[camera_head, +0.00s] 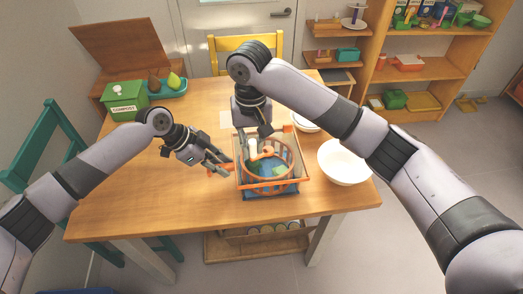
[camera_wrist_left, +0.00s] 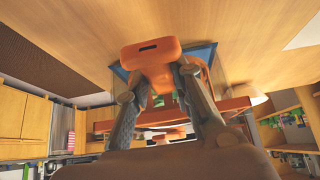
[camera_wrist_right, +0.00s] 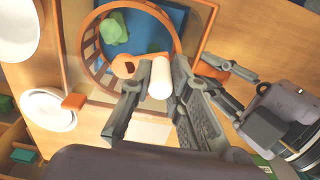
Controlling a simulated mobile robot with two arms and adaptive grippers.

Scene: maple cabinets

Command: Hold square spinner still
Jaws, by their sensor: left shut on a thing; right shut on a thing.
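The square spinner (camera_head: 268,192) stands on the wooden table, with a round orange slatted basket (camera_wrist_right: 90,50) inside clear walls and a blue bottom. An orange handle tab (camera_wrist_left: 150,60) sticks out of its left side. My left gripper (camera_head: 228,166) is shut on this tab; it also shows in the left wrist view (camera_wrist_left: 165,85). A white upright knob (camera_wrist_right: 160,77) sits on an orange crank arm (camera_wrist_right: 125,66) over the basket. My right gripper (camera_wrist_right: 158,88) is shut on the knob, coming from above in the head view (camera_head: 254,138). Something green (camera_wrist_right: 114,28) lies in the basket.
A white bowl (camera_head: 345,163) stands close to the right of the spinner, and a white plate (camera_head: 306,122) behind it. A green compost bin (camera_head: 125,98) and a teal tray (camera_head: 170,90) with fruit are at the back left. The table's left front is clear.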

